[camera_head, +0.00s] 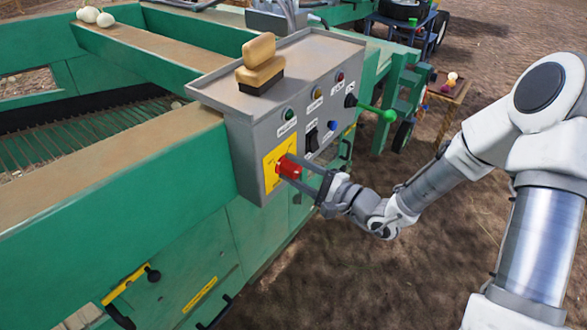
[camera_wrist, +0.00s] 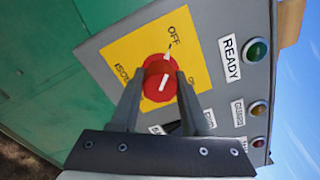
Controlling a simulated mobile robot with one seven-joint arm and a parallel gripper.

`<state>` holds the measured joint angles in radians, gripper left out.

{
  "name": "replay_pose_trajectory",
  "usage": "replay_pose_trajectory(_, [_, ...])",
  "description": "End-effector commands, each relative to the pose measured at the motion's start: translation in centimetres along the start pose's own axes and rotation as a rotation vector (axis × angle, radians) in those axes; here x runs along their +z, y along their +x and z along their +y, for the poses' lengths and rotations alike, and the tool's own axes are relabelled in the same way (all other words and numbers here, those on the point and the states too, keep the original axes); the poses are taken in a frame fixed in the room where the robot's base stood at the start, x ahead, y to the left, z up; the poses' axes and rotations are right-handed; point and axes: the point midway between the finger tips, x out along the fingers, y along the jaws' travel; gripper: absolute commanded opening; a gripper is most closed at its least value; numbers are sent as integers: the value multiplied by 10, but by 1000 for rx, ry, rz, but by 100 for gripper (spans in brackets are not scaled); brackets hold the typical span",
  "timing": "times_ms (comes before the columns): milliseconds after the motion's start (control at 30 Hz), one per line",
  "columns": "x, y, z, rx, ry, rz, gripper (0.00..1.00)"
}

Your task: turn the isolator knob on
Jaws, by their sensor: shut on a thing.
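The isolator knob (camera_head: 289,167) is red and sits on a yellow plate (camera_head: 272,178) low on the left of the grey control box's front. In the wrist view the knob (camera_wrist: 160,78) has a white mark lying roughly towards the word OFF on the plate (camera_wrist: 127,50). A second label on the plate, at lower right, is mostly hidden by a finger. My gripper (camera_head: 296,172) reaches in from the right and is shut on the knob. In the wrist view its fingers (camera_wrist: 161,84) stand on either side of the knob.
The grey control box (camera_head: 244,143) also carries a green READY lamp (camera_wrist: 256,50), other lamps, a black switch (camera_head: 312,139) and a green-knobbed lever (camera_head: 389,115). A sponge-like block or brush (camera_head: 261,60) lies on top. Green machine beams (camera_head: 120,185) fill the left. Open dirt lies below my arm.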

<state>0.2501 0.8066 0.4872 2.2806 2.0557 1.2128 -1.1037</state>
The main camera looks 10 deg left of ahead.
Motion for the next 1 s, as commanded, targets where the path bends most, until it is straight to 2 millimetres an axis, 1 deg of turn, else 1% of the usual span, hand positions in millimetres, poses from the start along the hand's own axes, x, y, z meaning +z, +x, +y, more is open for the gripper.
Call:
replay_pose_trajectory(167, [0,0,0,1,42,0,0])
replay_pose_trajectory(367, [1,0,-1,1,157,0,0])
replay_pose_trajectory(1000, [3,0,-1,1,755,1,0])
